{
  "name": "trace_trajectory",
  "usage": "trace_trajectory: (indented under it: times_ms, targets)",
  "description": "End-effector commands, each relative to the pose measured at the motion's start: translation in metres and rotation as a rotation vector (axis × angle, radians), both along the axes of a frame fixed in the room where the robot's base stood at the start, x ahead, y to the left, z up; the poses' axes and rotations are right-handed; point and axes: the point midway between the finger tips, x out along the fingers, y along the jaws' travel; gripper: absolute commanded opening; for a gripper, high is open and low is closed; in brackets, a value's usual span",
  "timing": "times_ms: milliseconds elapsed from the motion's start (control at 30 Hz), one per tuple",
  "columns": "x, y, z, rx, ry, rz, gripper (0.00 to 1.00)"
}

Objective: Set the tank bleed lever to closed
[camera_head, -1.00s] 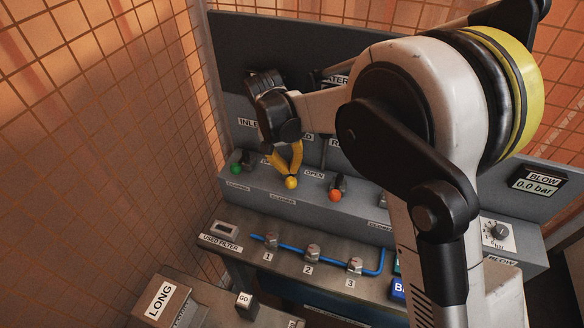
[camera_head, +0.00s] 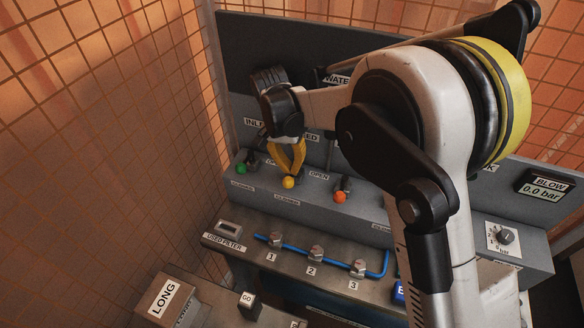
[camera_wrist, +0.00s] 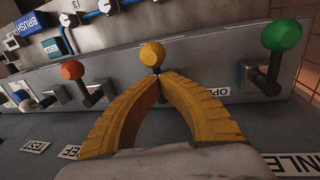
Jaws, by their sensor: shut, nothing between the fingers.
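The lever with the yellow knob (camera_head: 288,182) stands on the grey ledge below a partly hidden label ending in "ED". I cannot read the full label, so I cannot confirm it as the tank bleed. Its knob lies above a lower label that seems to read "CLOSED" (camera_head: 287,202), left of the "OPEN" label (camera_head: 318,175). My gripper (camera_head: 290,171) is shut, its yellow fingertips right at this lever. In the wrist view the fingertips (camera_wrist: 157,80) meet just under the yellow knob (camera_wrist: 152,54), with nothing held between them; they hide the lever's base.
A green-knobbed lever (camera_head: 241,168) stands to the left and an orange-knobbed lever (camera_head: 339,197) to the right, both close by. In front is a bench with a blue pipe (camera_head: 337,260) and several numbered fittings. A mesh wall (camera_head: 120,110) closes the left side.

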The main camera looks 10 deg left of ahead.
Motion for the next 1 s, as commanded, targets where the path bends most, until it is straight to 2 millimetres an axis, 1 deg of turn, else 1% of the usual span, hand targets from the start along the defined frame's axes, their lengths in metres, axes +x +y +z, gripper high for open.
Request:
trace_trajectory:
  times_ms: [100,167,200,233,500,633,767,1000]
  targets:
    - [0.0,0.0,0.0,0.001,-0.001,0.001,0.0]
    - [0.0,0.0,0.0,0.001,-0.001,0.001,0.17]
    - [0.0,0.0,0.0,0.001,-0.001,0.001,0.29]
    - [0.0,0.0,0.0,0.0,-0.001,0.001,0.31]
    - [0.0,0.0,0.0,0.0,-0.001,0.001,0.31]
    - [0.0,0.002,0.009,0.0,-0.001,0.001,0.31]
    - [0.001,0.006,0.032,0.0,-0.001,0.001,0.31]
    - [0.003,0.016,0.084,0.0,-0.001,0.002,0.31]
